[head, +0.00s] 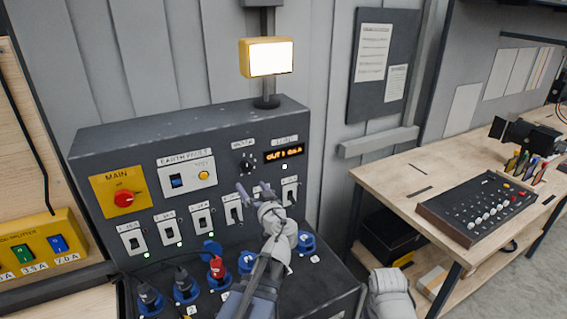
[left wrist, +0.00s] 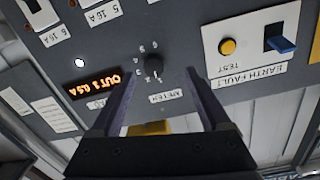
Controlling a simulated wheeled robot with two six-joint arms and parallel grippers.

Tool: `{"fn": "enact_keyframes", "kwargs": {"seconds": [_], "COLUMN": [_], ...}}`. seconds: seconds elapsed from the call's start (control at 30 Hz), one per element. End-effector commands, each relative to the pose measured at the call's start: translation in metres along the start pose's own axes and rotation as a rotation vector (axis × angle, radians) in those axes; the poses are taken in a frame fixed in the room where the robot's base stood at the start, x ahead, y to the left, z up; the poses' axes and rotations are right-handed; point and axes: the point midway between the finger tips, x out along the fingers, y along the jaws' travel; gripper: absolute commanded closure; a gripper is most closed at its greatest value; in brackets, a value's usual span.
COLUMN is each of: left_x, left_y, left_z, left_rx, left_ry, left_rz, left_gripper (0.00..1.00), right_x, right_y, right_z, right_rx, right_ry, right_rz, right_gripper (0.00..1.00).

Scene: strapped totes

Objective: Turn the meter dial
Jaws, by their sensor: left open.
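The meter dial (head: 247,163) is a small black knob with white marks around it on the dark sloped panel. An amber display (head: 284,154) beside it reads OUT 1 0.5A. My left gripper (head: 256,190) is open and empty, just below the dial in the head view. In the left wrist view, which is upside down, the dial (left wrist: 155,72) appears between the two fingertips. I cannot tell the remaining gap to it, and no contact shows. The METER label (left wrist: 166,97) sits by the knob. My right gripper is not in view.
The panel carries a red main switch (head: 123,198), an earth fault block (head: 187,177) with a yellow test button, and a row of breakers. Plugs and blue sockets (head: 306,240) lie below. A lit lamp (head: 267,57) stands on top. A wooden bench (head: 400,190) is at right.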

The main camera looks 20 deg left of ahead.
Motion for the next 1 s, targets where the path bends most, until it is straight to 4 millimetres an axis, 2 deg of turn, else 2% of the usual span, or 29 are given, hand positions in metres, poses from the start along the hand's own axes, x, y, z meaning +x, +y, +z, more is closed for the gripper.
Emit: {"fn": "enact_keyframes", "kwargs": {"seconds": [0.13,0.47,0.9,1.0], "left_x": [0.007,0.016,0.078,0.085], "left_y": [-0.004,-0.003,-0.001,-0.002], "left_z": [-0.013,-0.014,-0.018,-0.018], "left_rx": [-0.013,-0.014,-0.014,-0.014], "left_ry": [0.051,0.056,0.055,0.055], "left_rz": [0.011,0.013,0.012,0.012], "left_gripper": [0.20,0.20,0.20,0.20], "right_x": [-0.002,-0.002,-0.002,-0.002], "right_y": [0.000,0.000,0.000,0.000], "right_z": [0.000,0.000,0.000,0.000], "right_rx": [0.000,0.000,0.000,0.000], "right_ry": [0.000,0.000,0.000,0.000], "right_rz": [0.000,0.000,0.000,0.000], "right_gripper": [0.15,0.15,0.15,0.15]}}
